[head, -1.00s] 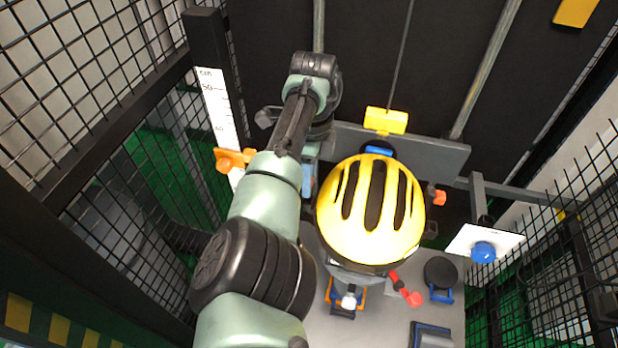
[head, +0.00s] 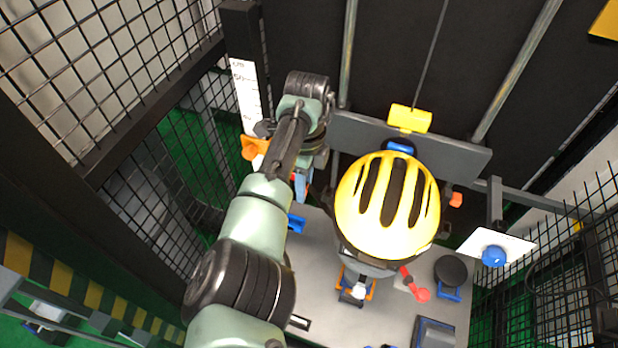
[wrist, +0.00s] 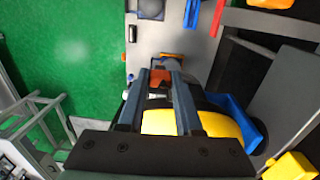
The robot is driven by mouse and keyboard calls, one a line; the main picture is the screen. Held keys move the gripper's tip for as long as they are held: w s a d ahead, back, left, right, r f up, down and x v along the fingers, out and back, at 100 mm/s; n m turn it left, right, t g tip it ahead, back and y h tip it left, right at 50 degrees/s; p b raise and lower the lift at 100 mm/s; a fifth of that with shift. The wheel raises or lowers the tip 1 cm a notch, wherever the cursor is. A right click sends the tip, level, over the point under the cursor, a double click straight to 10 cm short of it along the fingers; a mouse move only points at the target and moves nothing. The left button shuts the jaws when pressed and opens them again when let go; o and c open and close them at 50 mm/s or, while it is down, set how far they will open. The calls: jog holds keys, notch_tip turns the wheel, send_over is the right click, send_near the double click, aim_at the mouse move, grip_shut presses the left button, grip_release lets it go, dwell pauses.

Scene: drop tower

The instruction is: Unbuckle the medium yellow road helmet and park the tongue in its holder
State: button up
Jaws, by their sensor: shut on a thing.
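The yellow road helmet (head: 388,205), with dark vent slots, sits on a dark headform in the middle of the head view. Its yellow shell also shows in the wrist view (wrist: 222,125), beyond and beside my fingers. My gripper (wrist: 161,75) is shut on a small red-orange piece (wrist: 160,78), which looks like the buckle tongue; my fingers hide most of it. In the head view my gripper (head: 302,186) is left of the helmet with a gap between them. The strap and buckle body are not clear, and I cannot identify the tongue holder.
A yellow block (head: 410,118) hangs on a cable above the helmet. A red lever (head: 413,283), a black round pad (head: 451,270) and a white plate with a blue knob (head: 494,255) are at the right. An orange pointer (head: 254,147) and mesh fencing are left.

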jog(key=shift+s+a+f, duration=0.5)
jog(key=shift+s+f, duration=1.15)
jog(key=shift+f, duration=1.8)
jog(key=s+p, duration=0.7)
jog(key=p, duration=0.3)
jog(key=s+d+p, duration=0.2)
jog(key=s+d, duration=0.2)
jog(key=d, duration=0.5)
jog(key=s+d+p, duration=0.3)
jog(key=s+d, duration=0.1)
jog(key=d, duration=0.5)
jog(key=shift+s+d+f, duration=0.15)
jog(key=shift+d+f, duration=0.1)
jog(key=shift+f, duration=0.2)
